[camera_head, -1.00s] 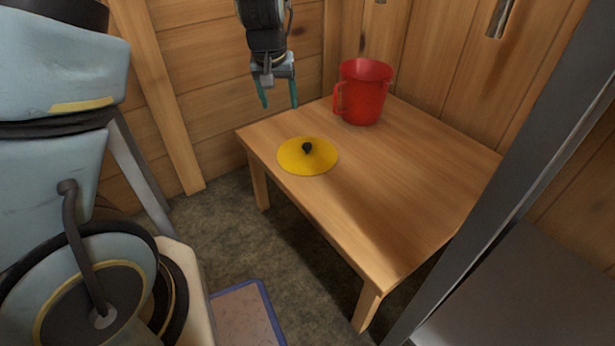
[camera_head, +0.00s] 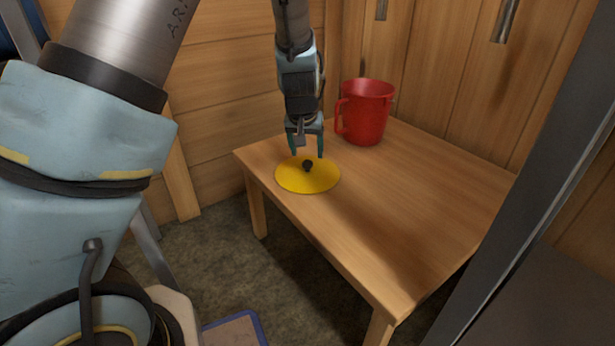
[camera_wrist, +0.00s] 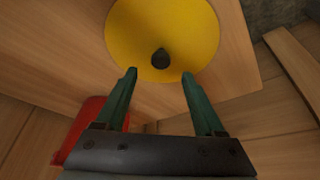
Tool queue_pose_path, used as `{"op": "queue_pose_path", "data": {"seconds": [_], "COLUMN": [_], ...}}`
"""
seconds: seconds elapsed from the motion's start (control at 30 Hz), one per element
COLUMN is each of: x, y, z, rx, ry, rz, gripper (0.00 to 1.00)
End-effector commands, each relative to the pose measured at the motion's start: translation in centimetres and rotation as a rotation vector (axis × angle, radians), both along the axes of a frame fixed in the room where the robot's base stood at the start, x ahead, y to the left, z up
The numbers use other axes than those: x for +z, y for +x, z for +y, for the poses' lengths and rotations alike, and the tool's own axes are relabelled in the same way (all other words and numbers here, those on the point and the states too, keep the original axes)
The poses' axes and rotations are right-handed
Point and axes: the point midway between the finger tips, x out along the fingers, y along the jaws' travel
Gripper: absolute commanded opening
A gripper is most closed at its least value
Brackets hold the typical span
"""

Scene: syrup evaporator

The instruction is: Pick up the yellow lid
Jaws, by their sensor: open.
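The yellow lid (camera_head: 298,182) lies flat near the left corner of the wooden table, with a black knob (camera_head: 307,165) at its middle. My gripper (camera_head: 306,154) is just above the lid, pointing down, its green fingers apart and empty. In the wrist view the lid (camera_wrist: 135,35) fills the upper middle, partly cut off by the top edge. Its knob (camera_wrist: 160,58) shows slightly beyond the fingertips and between their lines. My gripper's fingers (camera_wrist: 158,72) are spread there with nothing between them.
A red pitcher (camera_head: 368,112) with a handle stands on the table behind and right of the lid; part of it shows in the wrist view (camera_wrist: 88,125). The wooden table (camera_head: 420,200) is bare at right. Wooden walls (camera_head: 225,90) stand close behind. A grey post (camera_head: 520,190) rises at right.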

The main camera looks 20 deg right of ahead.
Motion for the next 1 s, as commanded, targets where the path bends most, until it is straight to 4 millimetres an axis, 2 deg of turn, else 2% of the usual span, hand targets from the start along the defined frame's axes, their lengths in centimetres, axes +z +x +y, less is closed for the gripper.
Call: {"op": "queue_pose_path", "data": {"seconds": [0.03,0.2,0.47,1.0], "x": [-1.4,-3.6,-3.7,-3.7], "y": [0.1,0.8,0.9,0.9], "z": [0.0,-0.4,-0.6,-0.6], "rx": [0.002,0.003,0.002,0.002], "ry": [0.001,0.000,-0.001,0.000], "rz": [0.002,0.001,0.000,0.001], "gripper": [0.70,0.70,0.70,0.12]}}
